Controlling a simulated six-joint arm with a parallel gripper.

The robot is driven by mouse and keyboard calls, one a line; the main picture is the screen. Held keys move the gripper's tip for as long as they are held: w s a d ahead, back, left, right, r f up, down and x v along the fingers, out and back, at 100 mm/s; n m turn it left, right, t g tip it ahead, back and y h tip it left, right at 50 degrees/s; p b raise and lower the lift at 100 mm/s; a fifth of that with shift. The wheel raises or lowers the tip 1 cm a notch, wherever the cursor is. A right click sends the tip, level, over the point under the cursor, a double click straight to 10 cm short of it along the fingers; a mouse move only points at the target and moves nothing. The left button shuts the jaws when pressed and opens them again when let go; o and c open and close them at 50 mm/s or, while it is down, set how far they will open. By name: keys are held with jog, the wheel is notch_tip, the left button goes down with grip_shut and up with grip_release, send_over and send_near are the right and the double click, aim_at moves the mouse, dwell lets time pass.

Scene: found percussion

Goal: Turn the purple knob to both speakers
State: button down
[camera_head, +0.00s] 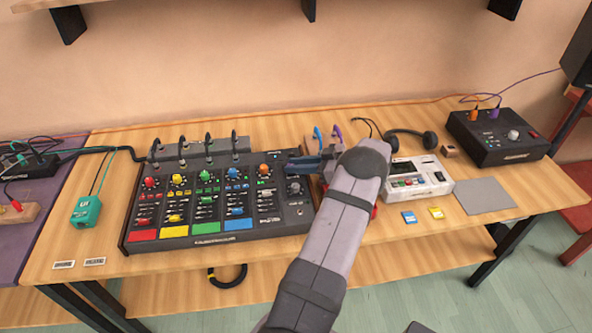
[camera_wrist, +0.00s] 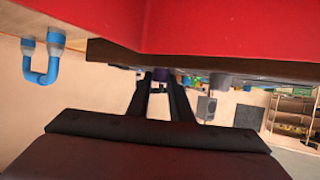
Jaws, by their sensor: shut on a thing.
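In the wrist view a small purple part, seemingly the purple knob (camera_wrist: 160,75), sits between my gripper's fingertips (camera_wrist: 160,85). The fingers are closed in on it, and only a sliver of it shows. How far it is turned, and any marks around it, cannot be seen. In the head view my gripper (camera_head: 300,163) is beside the right end of the black mixer, and the knob is hidden there. A large red surface (camera_wrist: 230,25) fills the top of the wrist view, close above the fingers. Part of a black speaker (camera_head: 579,58) shows at the upper right.
The black mixer (camera_head: 140,222) stands left of my arm. Blue and purple plugs (camera_head: 337,133) stand behind my gripper. A white device (camera_head: 425,186), headphones (camera_head: 411,140) and a black box (camera_head: 498,150) stand to the right. The table's front left (camera_head: 120,262) is mostly bare.

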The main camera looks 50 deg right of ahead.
jog(key=shift+d+f+n+y+b, duration=0.1)
jog(key=shift+f+n+y+b, duration=0.05)
jog(key=shift+n+y+b, duration=0.6)
jog(key=shift+w+g+y+b, duration=0.1)
jog(key=shift+g+y+b, duration=0.25)
jog(key=shift+b, duration=0.2)
jog(key=shift+r+n+y+b, duration=0.25)
jog(key=shift+n+y+b, duration=0.1)
jog(key=shift+n, duration=0.1)
jog(key=c, duration=1.6)
grip_release()
jog(key=shift+s+d, duration=0.3)
jog(key=shift+s, duration=0.1)
jog(key=b+v, duration=0.1)
jog(key=v, duration=0.3)
jog(key=shift+s+r+b, duration=0.1)
jog(key=shift+b, duration=0.2)
jog(key=shift+v, duration=1.05)
